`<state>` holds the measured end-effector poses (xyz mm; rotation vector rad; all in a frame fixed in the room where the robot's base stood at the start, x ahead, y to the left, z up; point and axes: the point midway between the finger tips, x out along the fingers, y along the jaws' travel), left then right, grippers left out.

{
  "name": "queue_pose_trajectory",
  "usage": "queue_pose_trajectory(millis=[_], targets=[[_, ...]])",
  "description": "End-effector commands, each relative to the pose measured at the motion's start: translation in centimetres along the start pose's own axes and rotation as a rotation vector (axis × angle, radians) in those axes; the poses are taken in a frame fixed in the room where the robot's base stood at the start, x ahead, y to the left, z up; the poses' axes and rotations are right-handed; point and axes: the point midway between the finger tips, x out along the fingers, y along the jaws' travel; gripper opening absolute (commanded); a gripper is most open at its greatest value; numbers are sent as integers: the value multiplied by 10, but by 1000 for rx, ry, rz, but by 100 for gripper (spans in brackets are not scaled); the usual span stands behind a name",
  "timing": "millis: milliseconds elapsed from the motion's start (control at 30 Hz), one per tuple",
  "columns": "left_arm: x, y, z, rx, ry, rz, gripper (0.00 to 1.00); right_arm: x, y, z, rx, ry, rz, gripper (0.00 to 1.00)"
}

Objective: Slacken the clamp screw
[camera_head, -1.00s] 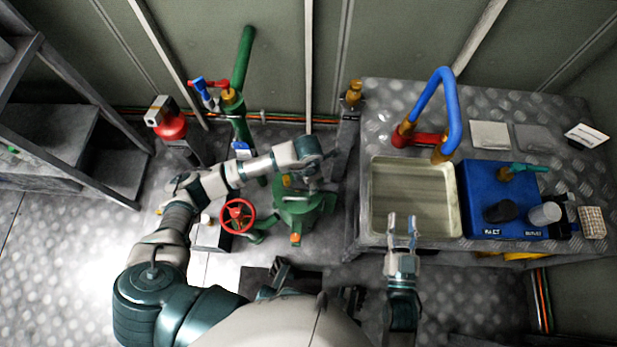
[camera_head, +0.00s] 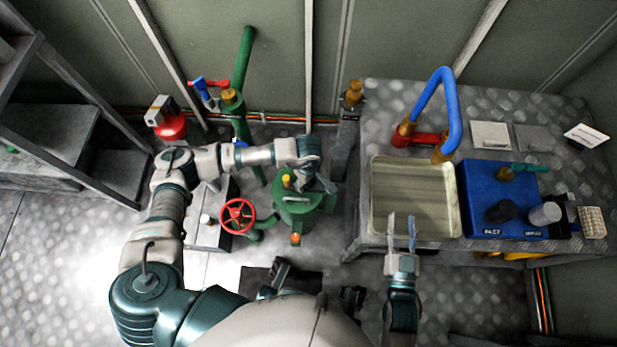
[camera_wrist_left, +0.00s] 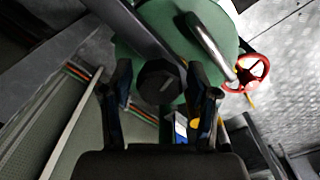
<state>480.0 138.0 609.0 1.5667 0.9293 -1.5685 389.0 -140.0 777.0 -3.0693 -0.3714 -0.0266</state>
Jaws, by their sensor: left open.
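A green vessel (camera_head: 298,203) stands on the floor left of the workbench. In the left wrist view its round green top (camera_wrist_left: 215,28) carries a dark grey bar (camera_wrist_left: 140,32) and a black round-headed part (camera_wrist_left: 160,82), which may be the clamp screw. My left gripper (camera_head: 328,187) is over the vessel's upper right side, partly hidden by its own wrist. In the left wrist view its open fingers (camera_wrist_left: 163,98) stand either side of the black head, without clear contact. My right gripper (camera_head: 402,228) is open and empty at the sink's front edge.
A red handwheel (camera_head: 238,215) sits left of the vessel, with a green pipe (camera_head: 243,60) behind it. The workbench (camera_head: 385,95) holds a metal sink (camera_head: 415,195), a blue tap (camera_head: 447,90) and a blue case (camera_head: 490,180). A red extinguisher-like object (camera_head: 170,124) stands farther left.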

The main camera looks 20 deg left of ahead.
Motion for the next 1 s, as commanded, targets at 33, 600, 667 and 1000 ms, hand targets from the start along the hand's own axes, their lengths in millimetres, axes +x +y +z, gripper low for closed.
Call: queue_pose_trajectory(millis=[33,600,667,1000], targets=[[-1,0,-1,90,3,1,60,0,0,0,0,0,0,40],[0,0,0,891,0,0,60,0,0,0,0,1,0,40],[0,0,0,890,0,0,60,0,0,0,0,1,0,40],[0,0,0,887,0,0,9,0,0,0,0,1,0,40]])
